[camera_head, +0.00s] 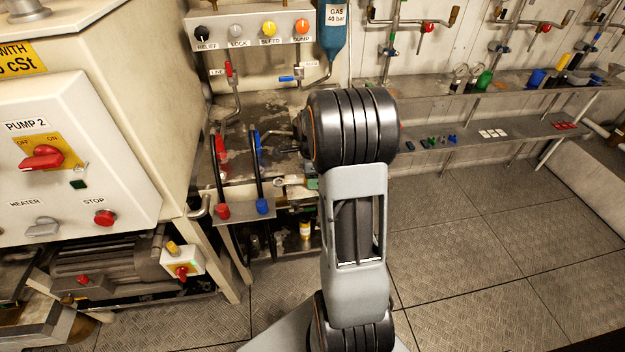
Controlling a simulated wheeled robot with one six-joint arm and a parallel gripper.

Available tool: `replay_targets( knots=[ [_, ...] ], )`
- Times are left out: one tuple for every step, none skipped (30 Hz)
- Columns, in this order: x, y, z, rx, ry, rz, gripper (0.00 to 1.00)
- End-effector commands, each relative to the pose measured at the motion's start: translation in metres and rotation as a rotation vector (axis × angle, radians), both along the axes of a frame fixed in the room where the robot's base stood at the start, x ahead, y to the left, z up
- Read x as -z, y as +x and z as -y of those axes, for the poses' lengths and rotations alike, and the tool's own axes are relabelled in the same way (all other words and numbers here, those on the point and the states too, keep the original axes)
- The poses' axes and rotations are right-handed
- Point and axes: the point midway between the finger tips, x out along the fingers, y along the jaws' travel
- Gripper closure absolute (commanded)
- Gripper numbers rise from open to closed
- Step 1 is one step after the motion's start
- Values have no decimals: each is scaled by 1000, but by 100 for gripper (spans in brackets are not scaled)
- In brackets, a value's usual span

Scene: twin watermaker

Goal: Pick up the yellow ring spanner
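I cannot make out a yellow ring spanner for certain in the head view. A small yellow object (563,61) stands among things on the upper shelf at the right, too small to identify. My arm rises through the middle of the view and hides part of the bench behind it. My gripper cannot be made out.
A white pump cabinet (75,150) with a red switch (42,158) fills the left. The upper shelf (505,82) and lower shelf (470,137) run along the right wall, holding small coloured parts. The plated floor (480,240) is clear at the right.

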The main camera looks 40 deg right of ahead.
Motion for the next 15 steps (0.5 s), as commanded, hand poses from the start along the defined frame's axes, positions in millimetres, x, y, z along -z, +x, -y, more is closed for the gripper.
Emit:
replay_targets(
  knots=[
    [0,0,0,0,0,0,52],
    [0,0,0,0,0,0,55],
    [0,0,0,0,0,0,59],
    [0,0,0,0,0,0,62],
    [0,0,0,0,0,0,65],
    [0,0,0,0,0,0,68],
    [0,0,0,0,0,0,71],
    [0,0,0,0,0,0,74],
    [0,0,0,0,0,0,78],
    [0,0,0,0,0,0,81],
    [0,0,0,0,0,0,84],
    [0,0,0,0,0,0,88],
    [0,0,0,0,0,0,90],
    [0,0,0,0,0,0,93],
    [0,0,0,0,0,0,97]
  ],
)
